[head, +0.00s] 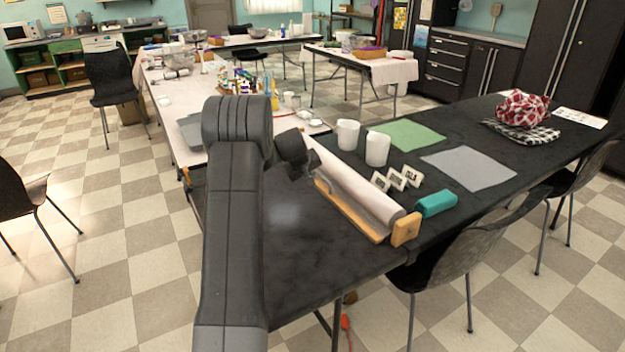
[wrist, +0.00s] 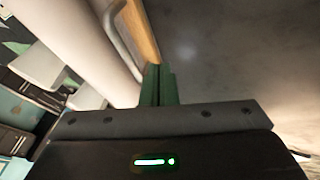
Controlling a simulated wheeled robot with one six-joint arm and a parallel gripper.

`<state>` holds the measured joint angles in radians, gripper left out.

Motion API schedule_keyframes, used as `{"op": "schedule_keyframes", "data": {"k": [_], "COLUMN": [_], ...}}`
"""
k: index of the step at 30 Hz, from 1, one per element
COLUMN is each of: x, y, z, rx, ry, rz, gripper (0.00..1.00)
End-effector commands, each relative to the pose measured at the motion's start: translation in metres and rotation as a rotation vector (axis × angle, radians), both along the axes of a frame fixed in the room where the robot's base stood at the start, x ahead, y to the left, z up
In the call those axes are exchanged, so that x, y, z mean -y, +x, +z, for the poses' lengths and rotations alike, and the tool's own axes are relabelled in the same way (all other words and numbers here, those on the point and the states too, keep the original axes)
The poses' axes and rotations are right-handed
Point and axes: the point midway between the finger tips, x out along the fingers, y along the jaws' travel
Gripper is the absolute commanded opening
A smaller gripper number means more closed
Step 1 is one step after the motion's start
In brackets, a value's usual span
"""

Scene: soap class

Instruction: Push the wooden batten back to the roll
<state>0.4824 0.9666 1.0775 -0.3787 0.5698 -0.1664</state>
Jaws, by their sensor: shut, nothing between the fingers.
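The wooden batten (head: 350,214) is a long, light-brown strip on the black table, running along the near-left side of the white roll (head: 362,190). In the wrist view the batten (wrist: 140,32) lies beside the pale roll (wrist: 92,42), with a grey strip between them. My gripper (head: 303,171) is low over the table near the far end of the batten, partly hidden by my arm. In the wrist view its green fingers (wrist: 158,80) are together and empty. Their tips appear at the batten's edge; I cannot tell whether they touch it.
A wooden block (head: 405,229) stands at the roll's near end, with a teal block (head: 436,204) beside it. White cups (head: 377,150), small cards (head: 398,180) and green (head: 406,134) and grey mats (head: 468,167) lie beyond. The black tabletop (head: 300,235) left of the batten is clear.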

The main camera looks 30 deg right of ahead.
Motion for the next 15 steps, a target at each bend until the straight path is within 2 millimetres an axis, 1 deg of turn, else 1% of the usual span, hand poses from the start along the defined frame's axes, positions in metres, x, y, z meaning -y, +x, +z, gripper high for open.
{"op": "schedule_keyframes", "data": {"k": [1,9,15], "x": [-0.004,-0.028,-0.038], "y": [-0.004,-0.024,-0.034], "z": [0.011,0.054,0.075], "rx": [0.002,0.001,-0.001], "ry": [-0.001,0.001,0.002], "rz": [0.000,0.000,-0.001], "gripper": [0.00,0.00,0.00]}}
